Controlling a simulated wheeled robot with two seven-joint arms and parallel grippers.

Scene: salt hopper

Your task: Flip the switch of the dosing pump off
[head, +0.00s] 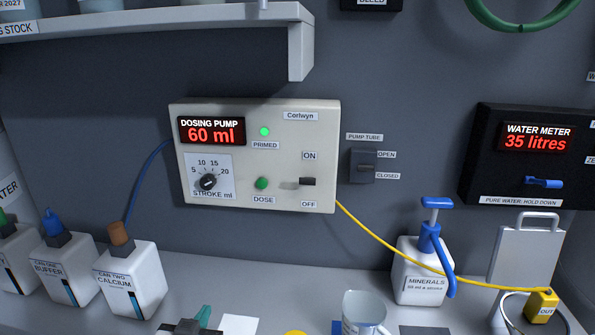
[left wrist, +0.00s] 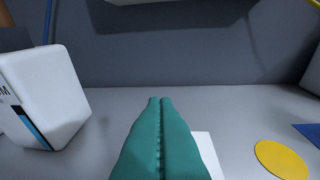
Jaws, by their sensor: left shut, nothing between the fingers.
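The dosing pump (head: 255,135) is a cream box on the grey back wall, its red display reading 60 ml and its green PRIMED lamp lit. Its black switch (head: 307,181) sits between the ON and OFF labels at the lower right of the panel; I cannot tell surely which way the lever is set. My left gripper (head: 203,318) shows at the bottom edge of the head view, low over the counter, below and apart from the pump. In the left wrist view its teal fingers (left wrist: 160,100) are shut together and empty. My right gripper is not in view.
The calcium can (head: 130,280) and buffer can (head: 68,270) stand left on the counter (head: 210,265). A shelf (head: 150,22) overhangs above. The wall before the pump is unobstructed.

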